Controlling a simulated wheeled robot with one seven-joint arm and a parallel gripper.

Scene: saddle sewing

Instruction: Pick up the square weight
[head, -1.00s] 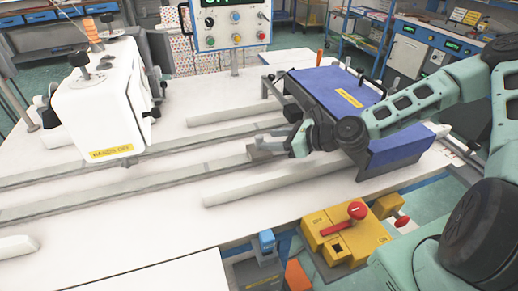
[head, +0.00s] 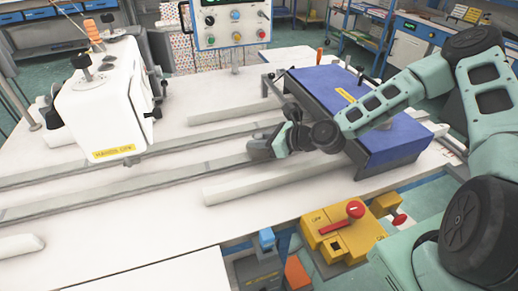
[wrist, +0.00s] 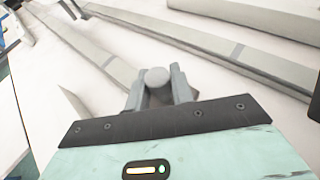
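A small grey weight (wrist: 157,77) with a rounded top shows between the two fingertips of my gripper (wrist: 158,88) in the wrist view. Its lower part is mostly hidden between the fingers, so I cannot make out a square shape. In the head view my gripper (head: 262,147) is low over the white table, at the grey rail, and largely covers the weight. The fingers are apart, one on each side of the weight and very close to it. I cannot tell whether they press on it.
A blue cover (head: 385,135) stands right behind my arm. Long rails and a pale bar (head: 265,182) run along the white table (head: 120,225). A white machine head (head: 103,105) stands at left. A yellow box with a red lever (head: 340,235) is at the front edge.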

